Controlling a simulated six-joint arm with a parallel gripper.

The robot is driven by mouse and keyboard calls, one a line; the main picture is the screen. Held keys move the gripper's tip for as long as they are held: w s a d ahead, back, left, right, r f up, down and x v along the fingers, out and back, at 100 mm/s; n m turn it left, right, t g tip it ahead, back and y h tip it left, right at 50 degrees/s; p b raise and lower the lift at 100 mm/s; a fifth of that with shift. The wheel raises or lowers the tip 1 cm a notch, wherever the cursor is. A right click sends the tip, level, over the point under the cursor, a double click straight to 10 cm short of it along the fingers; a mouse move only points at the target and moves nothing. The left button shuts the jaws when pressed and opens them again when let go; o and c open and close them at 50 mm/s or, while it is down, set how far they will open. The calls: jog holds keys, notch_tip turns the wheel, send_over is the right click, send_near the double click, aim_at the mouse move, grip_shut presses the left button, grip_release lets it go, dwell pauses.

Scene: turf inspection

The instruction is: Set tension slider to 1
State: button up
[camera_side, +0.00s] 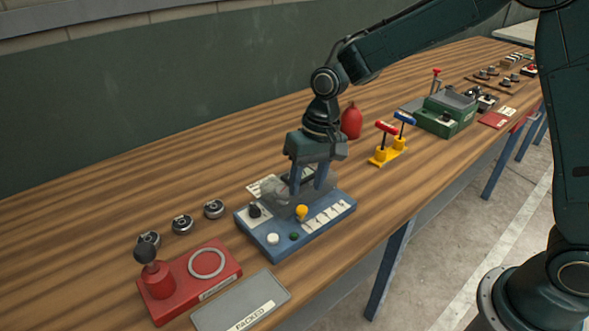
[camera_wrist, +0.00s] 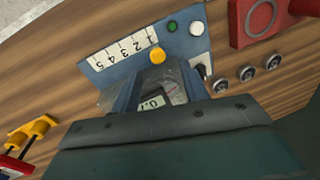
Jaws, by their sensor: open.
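A blue panel (camera_side: 275,242) carries a white scale strip (camera_side: 328,213) marked 1 to 5. A yellow knob (camera_side: 302,211) stands beside the strip; in the wrist view the yellow knob (camera_wrist: 157,55) is next to the 1 end of the scale (camera_wrist: 123,48). My gripper (camera_side: 308,187) is open above the panel, pointing down. In the wrist view my gripper (camera_wrist: 160,80) has its fingers on either side of a grey, partly see-through block (camera_wrist: 172,78), with the yellow knob just beyond it. A small display (camera_wrist: 152,104) shows near the gripper; its reading is unclear.
The panel also has a black lever (camera_side: 254,210), a white button (camera_side: 272,239) and a green button (camera_side: 294,237). Yellow-based T-handles (camera_side: 388,152) stand right.

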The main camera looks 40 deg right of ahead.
notch_tip(320, 180, up, 7)
jog(key=d, duration=0.1)
dwell(0.3)
jog(key=shift+s+d, duration=0.15)
jog(key=s+d+r+n+t, duration=0.1)
jog(key=s+d+r, duration=0.2)
jog(key=s+r, duration=0.15)
jog(key=s+d+r+t, duration=0.2)
jog(key=s+d+r, duration=0.15)
jog(key=s, duration=0.25)
jog(key=s+d+t+h, duration=0.2)
jog(key=s+d, duration=0.3)
jog(key=s, duration=0.9)
jog(key=shift+d+n, duration=0.15)
jog(key=shift+n, duration=0.25)
dwell(1.3)
